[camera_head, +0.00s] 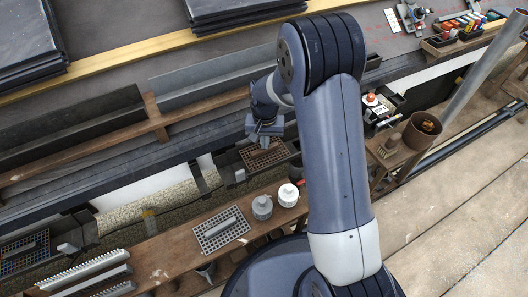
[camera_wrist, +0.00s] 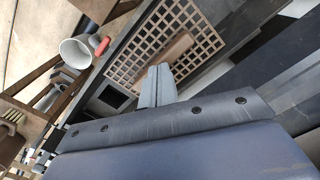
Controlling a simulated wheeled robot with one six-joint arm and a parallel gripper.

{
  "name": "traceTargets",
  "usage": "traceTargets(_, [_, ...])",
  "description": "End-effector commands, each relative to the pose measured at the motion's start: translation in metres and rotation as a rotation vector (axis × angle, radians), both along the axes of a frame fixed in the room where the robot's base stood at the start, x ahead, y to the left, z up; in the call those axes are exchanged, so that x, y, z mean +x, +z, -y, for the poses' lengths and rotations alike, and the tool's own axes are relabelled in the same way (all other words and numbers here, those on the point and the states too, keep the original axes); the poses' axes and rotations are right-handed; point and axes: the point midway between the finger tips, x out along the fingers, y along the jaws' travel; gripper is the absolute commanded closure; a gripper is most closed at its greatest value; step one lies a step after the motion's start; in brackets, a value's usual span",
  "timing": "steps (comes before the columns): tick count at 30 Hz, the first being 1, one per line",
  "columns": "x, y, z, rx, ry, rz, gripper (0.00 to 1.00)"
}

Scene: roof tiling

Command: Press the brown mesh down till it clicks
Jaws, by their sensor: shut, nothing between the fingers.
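The brown mesh (camera_head: 270,157) is a square grid panel with a solid brown bar across it. It lies in the gutter area below the roof edge in the head view. In the wrist view the mesh (camera_wrist: 151,36) fills the top middle, and its bar (camera_wrist: 178,47) lies just beyond my fingertips. My gripper (camera_head: 264,141) is over the mesh's upper edge in the head view. In the wrist view my gripper (camera_wrist: 158,70) is shut and empty, its fingers together. I cannot tell whether the tips touch the mesh. My arm hides part of the surroundings in the head view.
A grey mesh panel (camera_head: 221,229) and two pots, one grey (camera_head: 262,207) and one white (camera_head: 288,195), stand on the wooden plank below. A brown bucket (camera_head: 420,133) stands at the right. Long gutter pieces (camera_head: 75,128) lie along the roof at left.

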Motion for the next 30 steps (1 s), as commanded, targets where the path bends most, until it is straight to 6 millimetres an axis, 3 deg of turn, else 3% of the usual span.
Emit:
traceTargets(14, [0.000, 0.004, 0.000, 0.000, 0.000, 0.001, 1.00])
traceTargets(30, [0.000, 0.047, 0.000, 0.000, 0.000, 0.001, 1.00])
